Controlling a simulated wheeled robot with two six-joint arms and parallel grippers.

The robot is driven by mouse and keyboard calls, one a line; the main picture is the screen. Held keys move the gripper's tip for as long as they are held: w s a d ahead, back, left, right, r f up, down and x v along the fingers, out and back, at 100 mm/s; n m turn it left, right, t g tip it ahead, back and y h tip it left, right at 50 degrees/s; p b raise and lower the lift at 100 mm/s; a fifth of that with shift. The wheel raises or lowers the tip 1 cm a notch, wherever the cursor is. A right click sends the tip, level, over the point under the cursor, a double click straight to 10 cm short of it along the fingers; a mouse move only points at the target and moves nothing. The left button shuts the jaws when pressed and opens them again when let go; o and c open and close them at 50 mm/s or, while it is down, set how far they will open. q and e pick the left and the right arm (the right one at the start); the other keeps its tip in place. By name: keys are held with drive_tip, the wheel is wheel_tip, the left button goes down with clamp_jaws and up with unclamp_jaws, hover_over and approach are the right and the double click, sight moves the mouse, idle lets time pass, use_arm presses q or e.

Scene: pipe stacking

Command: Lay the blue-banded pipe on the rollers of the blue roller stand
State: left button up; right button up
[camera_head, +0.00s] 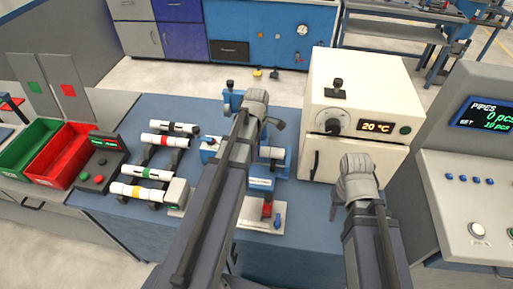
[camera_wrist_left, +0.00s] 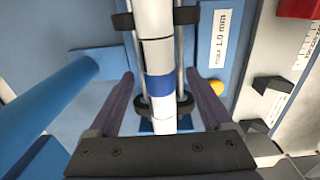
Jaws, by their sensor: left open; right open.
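The blue-banded pipe (camera_wrist_left: 158,60) is white with a blue band. In the left wrist view it lies along the dark rollers (camera_wrist_left: 160,106) of the blue roller stand (camera_wrist_left: 95,62). My left gripper (camera_wrist_left: 161,78) is open, one finger on each side of the pipe, with gaps showing between fingers and pipe. In the head view the blue stand (camera_head: 262,184) is partly hidden behind my left arm, and a pale cylinder (camera_head: 272,152) shows there, probably the pipe's end. My right gripper (camera_head: 334,206) is open and empty over the table's right part, apart from the stand.
Several pipes with other bands, such as the green-banded pipe (camera_head: 147,172), lie on racks at the left. Red (camera_head: 76,155) and green (camera_head: 28,143) bins stand beyond them. A cream oven (camera_head: 360,100) stands at the back right. A plate with a red part (camera_head: 267,207) lies in front.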

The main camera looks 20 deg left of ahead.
use_arm(q)
drive_tip(key=shift+r, duration=0.1)
use_arm(e)
drive_tip(key=shift+r, duration=0.1)
use_arm(q)
wheel_tip(320, 180, up, 8)
drive_tip(key=p, duration=0.8)
drive_tip(key=shift+s, duration=0.1)
drive_tip(key=shift+f, duration=0.2)
use_arm(e)
wheel_tip(320, 180, up, 8)
use_arm(q)
drive_tip(key=shift+s, duration=0.1)
use_arm(e)
drive_tip(key=shift+s+f, duration=0.1)
drive_tip(key=shift+f, duration=0.15)
